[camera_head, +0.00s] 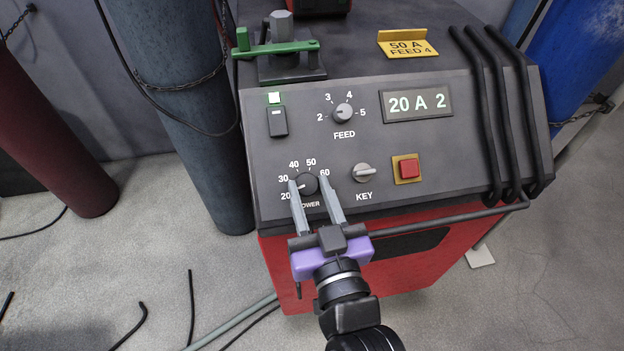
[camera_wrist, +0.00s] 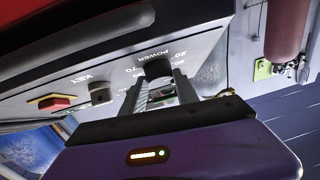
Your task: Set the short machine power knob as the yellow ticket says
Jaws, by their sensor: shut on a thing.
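The short machine (camera_head: 470,150) has a dark sloped panel and a red lower body. Its black power knob (camera_head: 308,183) is at the lower left of the panel, its white mark towards 20. My gripper (camera_head: 310,187) is shut on this knob, one grey finger on each side. In the wrist view the power knob (camera_wrist: 158,69) shows between the fingertips (camera_wrist: 160,82). The yellow ticket (camera_head: 408,43) on top reads "50 A FEED 4". The display (camera_head: 417,103) reads "20 A 2".
The feed knob (camera_head: 343,111) is above the power knob. The key switch (camera_head: 363,173) and red button (camera_head: 407,168) are close on the right. Gas cylinders (camera_head: 165,90) stand left; cables lie on the floor.

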